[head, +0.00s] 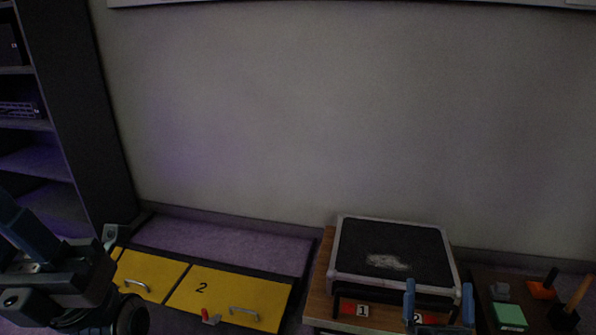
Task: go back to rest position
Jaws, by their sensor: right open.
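My right gripper (438,300) is at the bottom edge, right of centre. Its two blue fingers stand upright and apart, with nothing seen between them. They are in front of the wooden stand that carries a black-topped case with a pale rim (395,255). Part of my left arm, dark with a blue piece, fills the lower left corner. The fingers of my left gripper do not show.
A low unit with yellow drawer fronts (228,292) stands at lower left, one marked 2. A dark shelf (75,110) is at far left. At lower right a dark surface holds a green block (510,316), an orange block (541,291) and tools. The wall is bare.

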